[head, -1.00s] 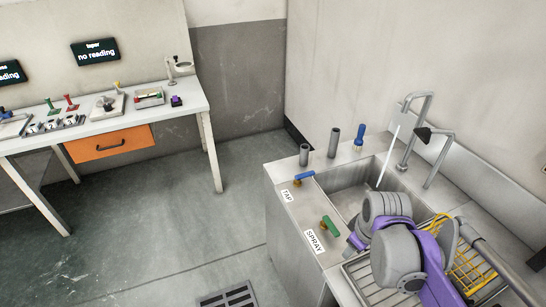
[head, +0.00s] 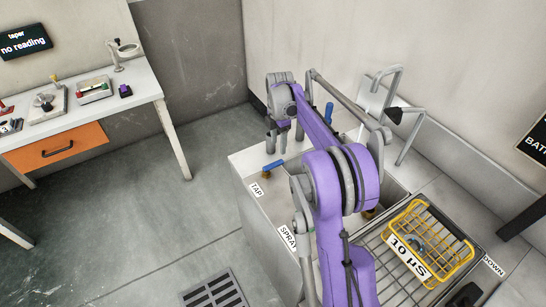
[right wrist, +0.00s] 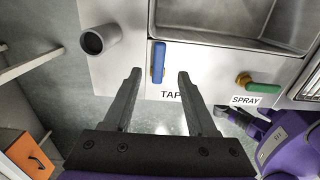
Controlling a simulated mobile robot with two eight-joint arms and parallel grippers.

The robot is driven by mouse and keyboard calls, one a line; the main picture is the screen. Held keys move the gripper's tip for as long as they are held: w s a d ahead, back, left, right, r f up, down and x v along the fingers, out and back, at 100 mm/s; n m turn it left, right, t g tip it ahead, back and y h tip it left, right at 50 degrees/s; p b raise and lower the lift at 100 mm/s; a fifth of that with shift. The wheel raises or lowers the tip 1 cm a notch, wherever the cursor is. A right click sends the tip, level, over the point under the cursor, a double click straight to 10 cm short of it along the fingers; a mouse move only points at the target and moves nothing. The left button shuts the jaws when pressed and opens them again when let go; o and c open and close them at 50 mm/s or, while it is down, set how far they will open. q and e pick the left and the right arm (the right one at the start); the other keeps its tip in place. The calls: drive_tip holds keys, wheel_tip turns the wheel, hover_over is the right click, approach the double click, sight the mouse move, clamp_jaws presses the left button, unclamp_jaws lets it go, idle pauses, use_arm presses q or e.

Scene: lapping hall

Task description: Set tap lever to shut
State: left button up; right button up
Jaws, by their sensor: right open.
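The blue tap lever (head: 273,165) sits on the counter at the near-left corner of the sink, beside the TAP label (head: 256,190). It also shows in the right wrist view (right wrist: 158,62), lying lengthwise up the picture above the label. My right gripper (head: 280,136) hangs above the counter's far-left end, behind the lever in the head view. In the right wrist view its two fingers (right wrist: 160,74) are open and empty, with the lever showing between and beyond the tips. I cannot tell any contact. My left gripper does not show clearly.
The green spray lever (right wrist: 262,88) stands right of the tap lever, by the SPRAY label (right wrist: 245,100). An upright grey tube (right wrist: 98,40) is close left of the fingers. My right arm covers much of the sink. A yellow basket (head: 430,235) stands on the drainer.

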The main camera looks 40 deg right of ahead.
sight(278, 162)
wheel_tip(278, 162, down, 8)
drive_tip(key=shift+f, duration=0.15)
idle(0.3)
clamp_jaws()
idle(1.3)
